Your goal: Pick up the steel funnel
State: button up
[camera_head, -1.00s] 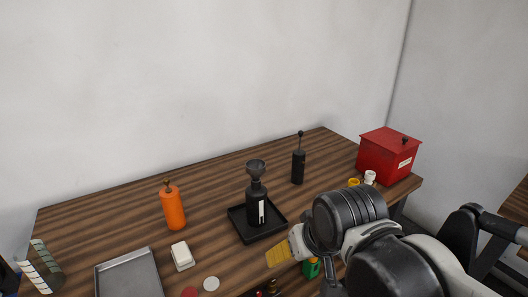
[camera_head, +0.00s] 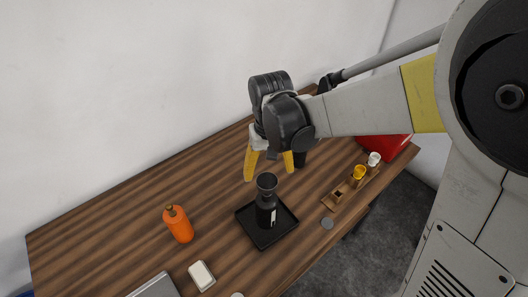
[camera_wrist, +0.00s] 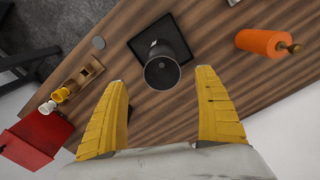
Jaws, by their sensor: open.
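The steel funnel (camera_head: 267,182) is a dark grey cone in the mouth of a black bottle (camera_head: 266,210). The bottle stands upright on a square black tray (camera_head: 285,223) on the wooden table. In the wrist view the funnel (camera_wrist: 162,72) shows its open top, just beyond and between my fingertips, hiding part of the bottle. My gripper (camera_head: 268,172) has two yellow fingers spread apart with nothing between them. It hangs pointing down above and slightly behind the funnel, not touching it. The wrist view also shows both fingers of my gripper (camera_wrist: 160,77) open.
A wooden rack (camera_head: 340,197) with yellow and white-topped items sits to the right, near a red box (camera_head: 385,148). A white block (camera_head: 201,275) and a metal tray (camera_head: 155,288) lie at the front.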

aim_at(267, 180)
jog(key=f, duration=0.6)
jog(key=shift+w+a+b, duration=0.15)
jog(key=shift+w+b, duration=0.1)
jog(key=shift+b, duration=0.1)
jog(key=c, duration=1.5)
jog(key=shift+r, duration=0.15)
notch_tip(267, 180, up, 4)
jog(key=shift+r+p, duration=0.1)
jog(key=shift+p, duration=0.3)
jog(key=d+r, duration=0.2)
jog(key=d, duration=0.1)
jog(key=s+d+r, duration=0.1)
jog(key=d+r, duration=0.1)
jog(key=d, duration=0.2)
jog(key=s+d+r, duration=0.1)
jog(key=d+r, duration=0.1)
jog(key=d, duration=0.2)
jog(key=shift+s+d+r+p, duration=0.15)
jog(key=shift+d+r+p, duration=0.15)
jog(key=shift+p, duration=0.1)
jog(key=shift+a, duration=0.1)
